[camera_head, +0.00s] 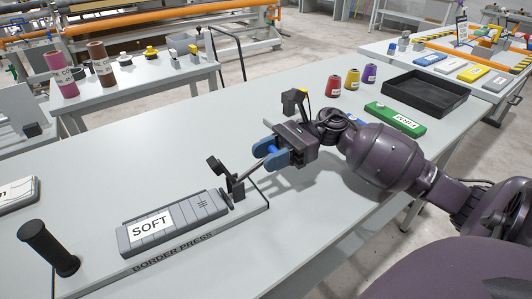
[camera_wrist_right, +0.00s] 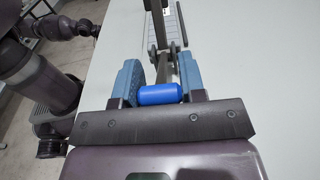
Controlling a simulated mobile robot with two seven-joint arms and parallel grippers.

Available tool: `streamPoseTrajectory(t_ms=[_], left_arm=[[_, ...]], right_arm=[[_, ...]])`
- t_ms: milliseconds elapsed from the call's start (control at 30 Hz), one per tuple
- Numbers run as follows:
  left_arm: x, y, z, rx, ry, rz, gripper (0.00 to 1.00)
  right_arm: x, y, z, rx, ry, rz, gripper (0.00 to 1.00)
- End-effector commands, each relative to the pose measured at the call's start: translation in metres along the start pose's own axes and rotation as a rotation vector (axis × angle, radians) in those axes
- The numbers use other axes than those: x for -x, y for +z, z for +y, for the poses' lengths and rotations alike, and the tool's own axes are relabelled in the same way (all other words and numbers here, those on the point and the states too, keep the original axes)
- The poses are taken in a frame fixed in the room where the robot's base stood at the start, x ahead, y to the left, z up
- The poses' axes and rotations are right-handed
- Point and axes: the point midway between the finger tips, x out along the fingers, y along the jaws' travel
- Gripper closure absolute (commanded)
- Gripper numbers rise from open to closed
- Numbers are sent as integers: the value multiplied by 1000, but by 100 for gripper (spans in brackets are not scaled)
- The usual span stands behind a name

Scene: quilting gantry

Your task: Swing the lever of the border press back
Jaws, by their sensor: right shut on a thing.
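The border press (camera_head: 255,212) is a pale base plate on the table, lettered BORDER PRESS, with a grey ridged block (camera_head: 205,207) labelled SOFT. Its lever (camera_head: 251,171) rises at a slant from dark brackets at the block's right end, leaning right, away from the block. My right gripper (camera_head: 279,153) is shut on the lever's blue handle; its blue fingers hide part of it. In the right wrist view the blue handle (camera_wrist_right: 160,94) lies crosswise between the fingers, with the lever's dark bar running beyond it. My left gripper is not in view.
A black upright handle (camera_head: 48,248) stands at the front left. Red, yellow and purple spools (camera_head: 352,79), a green labelled block (camera_head: 395,117) and a black tray (camera_head: 425,92) lie beyond my right arm. The table between the press and its back edge is clear.

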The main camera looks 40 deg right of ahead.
Motion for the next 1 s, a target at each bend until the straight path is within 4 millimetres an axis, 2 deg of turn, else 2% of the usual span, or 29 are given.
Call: streamPoseTrajectory(t_ms=[33, 300, 333, 500, 833, 1000], left_arm=[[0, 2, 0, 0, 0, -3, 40], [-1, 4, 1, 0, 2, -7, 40], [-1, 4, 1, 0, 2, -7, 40], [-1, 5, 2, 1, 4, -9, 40], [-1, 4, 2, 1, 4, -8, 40], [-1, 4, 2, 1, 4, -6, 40]], right_arm=[[0, -5, 1, -6, 1, 6, 100], [0, -5, 1, -7, 1, 7, 100], [0, -5, 1, -8, 2, 7, 60], [0, -4, 1, -6, 1, 5, 36], [3, -2, 0, -4, 0, 4, 36], [21, -2, 0, -5, -2, 4, 36]])
